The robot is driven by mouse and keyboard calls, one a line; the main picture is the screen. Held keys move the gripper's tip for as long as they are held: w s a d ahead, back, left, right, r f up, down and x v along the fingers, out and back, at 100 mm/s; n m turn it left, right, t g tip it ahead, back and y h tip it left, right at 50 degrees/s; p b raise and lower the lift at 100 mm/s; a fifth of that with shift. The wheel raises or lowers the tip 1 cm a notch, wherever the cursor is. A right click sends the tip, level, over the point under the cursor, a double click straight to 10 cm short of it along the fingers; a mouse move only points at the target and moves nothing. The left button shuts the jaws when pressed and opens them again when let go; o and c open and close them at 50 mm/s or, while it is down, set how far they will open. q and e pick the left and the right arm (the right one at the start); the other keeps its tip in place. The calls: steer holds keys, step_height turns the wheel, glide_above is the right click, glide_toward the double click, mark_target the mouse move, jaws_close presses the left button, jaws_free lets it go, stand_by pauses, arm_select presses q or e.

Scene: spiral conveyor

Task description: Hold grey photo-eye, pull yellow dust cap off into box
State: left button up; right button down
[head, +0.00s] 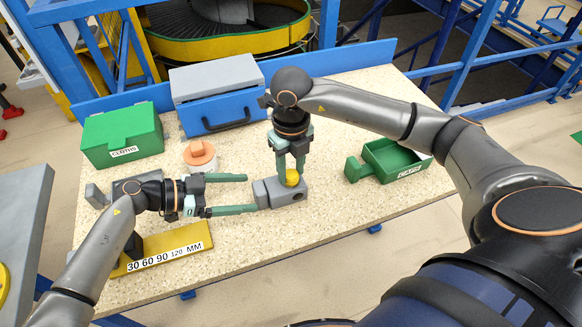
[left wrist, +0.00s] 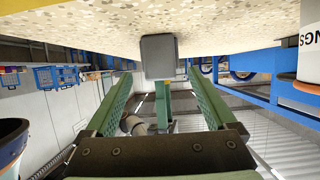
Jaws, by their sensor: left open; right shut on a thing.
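The grey photo-eye (head: 268,196) lies on the speckled table, with the yellow dust cap (head: 292,177) at its top right. My right gripper (head: 290,178) points down from above and is shut on the cap; I cannot tell whether the cap is still seated. My left gripper (head: 251,194) is open, left of the photo-eye, with its fingertips close to the left end. In the left wrist view the photo-eye's grey end (left wrist: 158,57) shows between and beyond the open fingers (left wrist: 160,82). The open green box (head: 367,172) stands to the right.
A green box marked CLOTHS (head: 122,135), a blue case with grey lid (head: 215,95) and an orange-topped white container (head: 200,155) stand behind my left gripper. A yellow ruler block (head: 165,248) lies at the front left. The table between photo-eye and open box is clear.

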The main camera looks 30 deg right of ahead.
arm_select(q)
steer(key=shift+d, duration=0.15)
steer(key=shift+x, duration=0.75)
jaws_close()
stand_by(0.5)
steer(key=shift+f, duration=0.15)
stand_by(1.2)
arm_select(e)
steer(key=c, duration=1)
jaws_free()
arm_select(q)
steer(key=shift+s+f, duration=0.1)
arm_select(e)
jaws_close()
